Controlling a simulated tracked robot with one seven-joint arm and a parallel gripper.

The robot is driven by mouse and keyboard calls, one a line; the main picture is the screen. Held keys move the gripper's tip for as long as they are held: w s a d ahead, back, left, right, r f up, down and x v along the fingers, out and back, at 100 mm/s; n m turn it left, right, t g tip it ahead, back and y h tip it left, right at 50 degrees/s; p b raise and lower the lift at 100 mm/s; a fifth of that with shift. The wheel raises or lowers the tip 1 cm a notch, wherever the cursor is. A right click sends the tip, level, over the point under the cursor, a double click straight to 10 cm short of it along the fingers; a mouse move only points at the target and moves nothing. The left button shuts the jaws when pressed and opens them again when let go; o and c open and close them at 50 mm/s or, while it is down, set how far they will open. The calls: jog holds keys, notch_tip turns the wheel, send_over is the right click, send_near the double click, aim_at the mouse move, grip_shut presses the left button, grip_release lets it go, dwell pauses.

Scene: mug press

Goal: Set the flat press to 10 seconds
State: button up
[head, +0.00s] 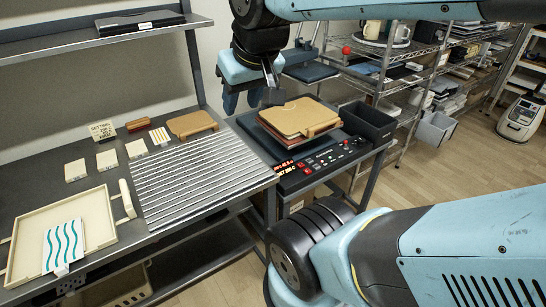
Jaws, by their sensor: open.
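The flat press (262,140) is a black machine on the stand right of the bench. A tan board (299,116) lies on it, over a reddish layer. Its front control panel (322,158) has red lit displays and several small buttons and knobs; the digits are too small to read. My gripper (243,102) hangs above the far left part of the press, pointing down. It is open and empty, clear of the control panel. My arm hides part of the press behind it.
A ribbed metal surface (200,181) lies left of the press. A cream tray (104,218) holds a wavy teal-striped sheet (63,246). White blocks (75,170) and a tan board (191,123) stand farther back. A black bin (367,123) adjoins the press's right side. Shelves stand behind.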

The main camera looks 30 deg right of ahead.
grip_shut()
dwell(0.3)
dwell(1.4)
